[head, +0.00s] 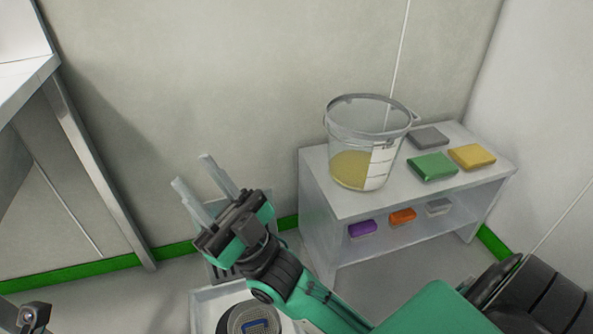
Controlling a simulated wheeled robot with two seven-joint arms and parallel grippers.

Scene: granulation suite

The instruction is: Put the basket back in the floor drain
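A round grey-and-dark piece with a blue bar on top (238,322), which looks like the basket, shows at the bottom edge. It is cut off by the frame and partly covered by my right arm. It is inside or over a pale square-edged tray or frame (203,298); I cannot tell which. My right gripper (192,170) is open and empty, its two pale fingers apart and pointing up and left, above and behind the round piece. I cannot make out the drain opening. No fingers of my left gripper show.
A white shelf unit (318,222) stands right, bearing a clear bucket (349,140) with yellow contents and green (433,167), yellow (472,156) and grey (428,138) blocks. More blocks lie below. A metal table (88,165) stands left. A small grey part (36,317) shows bottom left.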

